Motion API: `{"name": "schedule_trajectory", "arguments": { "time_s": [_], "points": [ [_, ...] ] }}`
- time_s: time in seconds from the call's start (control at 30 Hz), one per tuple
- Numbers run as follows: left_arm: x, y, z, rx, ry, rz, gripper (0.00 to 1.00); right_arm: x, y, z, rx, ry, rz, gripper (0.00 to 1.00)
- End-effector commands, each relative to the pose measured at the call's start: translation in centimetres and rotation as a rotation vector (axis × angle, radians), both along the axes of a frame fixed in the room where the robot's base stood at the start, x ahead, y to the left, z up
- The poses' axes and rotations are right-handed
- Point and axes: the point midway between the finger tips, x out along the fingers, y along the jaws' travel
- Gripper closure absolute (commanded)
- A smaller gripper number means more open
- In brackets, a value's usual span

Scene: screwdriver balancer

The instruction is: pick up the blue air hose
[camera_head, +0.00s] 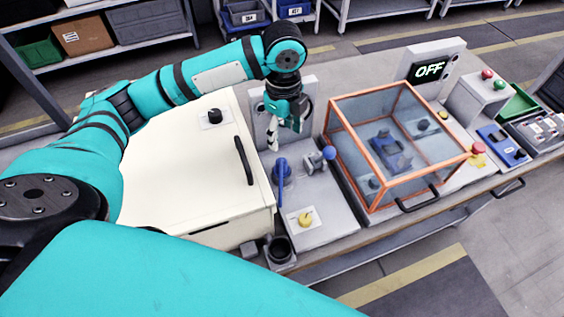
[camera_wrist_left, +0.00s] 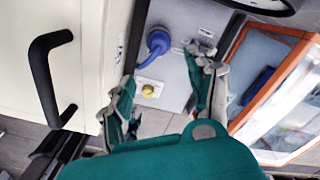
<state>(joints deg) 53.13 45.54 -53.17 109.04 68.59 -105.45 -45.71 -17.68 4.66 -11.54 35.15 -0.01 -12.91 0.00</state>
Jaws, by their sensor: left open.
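The blue air hose (camera_head: 282,174) is a short blue piece standing on the grey panel (camera_head: 325,215), between the cream cabinet and the orange-framed clear box. It also shows in the left wrist view (camera_wrist_left: 157,42), at the top middle. My left gripper (camera_head: 285,128) is open and empty, above and behind the hose in the head view. In the left wrist view its two fingers (camera_wrist_left: 155,85) are spread, with the blue hose showing beyond the gap between them. The hose's lower end is hard to make out. My right gripper is not in view.
The cream cabinet (camera_head: 190,185) with a black handle is close on the left. The orange-framed box (camera_head: 400,145) stands to the right. A black cup (camera_head: 279,249) is in front.

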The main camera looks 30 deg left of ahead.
Motion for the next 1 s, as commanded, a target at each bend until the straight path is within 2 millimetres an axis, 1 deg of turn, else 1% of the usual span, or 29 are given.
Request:
{"name": "schedule_trajectory", "arguments": {
  "time_s": [0.03, 0.13, 0.23, 0.3, 0.4, 0.53, 0.67, 0.8, 0.9, 1.0],
  "points": [
    [-0.1, 0.1, -1.1, 0.002, 0.007, 0.002, 0.43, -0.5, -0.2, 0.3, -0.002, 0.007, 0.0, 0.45],
    [-0.1, 0.0, -3.3, 0.001, 0.006, 0.002, 0.43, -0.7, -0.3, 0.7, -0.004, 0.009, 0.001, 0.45],
    [-0.1, 0.1, -5.4, 0.002, 0.005, 0.003, 0.43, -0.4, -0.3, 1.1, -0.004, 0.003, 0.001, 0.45],
    [-0.1, 0.1, -6.7, 0.001, 0.003, 0.003, 0.43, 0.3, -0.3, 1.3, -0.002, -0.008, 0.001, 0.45],
    [0.0, 0.0, -8.0, 0.0, 0.002, 0.001, 0.43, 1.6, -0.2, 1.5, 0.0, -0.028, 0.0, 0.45],
    [0.0, 0.0, -8.8, 0.0, -0.001, 0.001, 0.43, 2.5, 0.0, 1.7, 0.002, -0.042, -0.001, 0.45],
    [-0.1, 0.1, -9.8, 0.0, 0.003, 0.003, 0.43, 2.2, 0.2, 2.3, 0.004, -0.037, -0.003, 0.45],
    [-0.3, 0.3, -12.0, 0.001, 0.004, 0.002, 0.43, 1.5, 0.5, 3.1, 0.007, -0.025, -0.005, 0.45],
    [-0.2, 0.3, -13.3, 0.001, 0.002, 0.002, 0.43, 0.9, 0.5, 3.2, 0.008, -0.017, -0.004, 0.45],
    [-0.2, 0.3, -14.0, 0.0, 0.0, 0.001, 0.43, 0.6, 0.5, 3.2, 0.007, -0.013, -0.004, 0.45]
  ]
}}
